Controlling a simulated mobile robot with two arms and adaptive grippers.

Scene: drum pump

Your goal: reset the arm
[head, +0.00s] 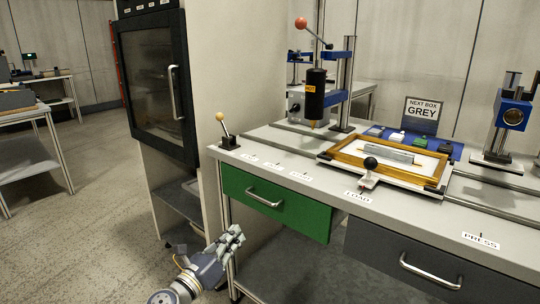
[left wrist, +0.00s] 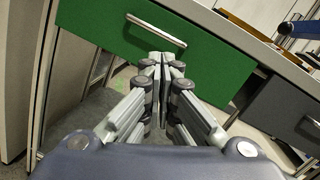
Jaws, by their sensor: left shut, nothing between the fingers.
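My left gripper (head: 238,235) is in the lower middle of the head view, in front of the bench and below the green drawer (head: 262,196). In the left wrist view its fingers (left wrist: 164,62) are together, with nothing between them. The green drawer (left wrist: 165,35) is ahead of the fingertips there, and its handle (left wrist: 157,31) is just beyond and above them. I cannot tell whether the fingers touch the drawer front. My right gripper shows in neither view.
A grey drawer (head: 420,262) is at right. A dark-doored cabinet (head: 155,85) stands left. Floor at left (head: 90,235) is clear.

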